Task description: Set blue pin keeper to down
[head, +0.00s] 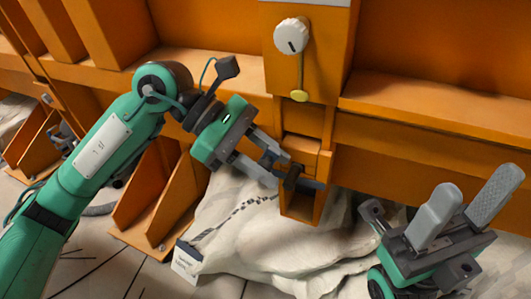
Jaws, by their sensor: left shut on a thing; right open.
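My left gripper (283,172) reaches in from the left and is shut at the orange bracket (300,205) below the control panel. A small dark brown block (293,177) is at its fingertips, and a grey bar (313,184) extends to the right of it. A small dark bluish piece (268,158) shows between the fingers. I cannot tell which of these parts is the blue pin keeper, or whether it is up or down; the fingers hide part of the spot. My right gripper (467,205) is open and empty at the lower right, apart from the bracket.
Orange beams and gussets (150,195) surround the spot.

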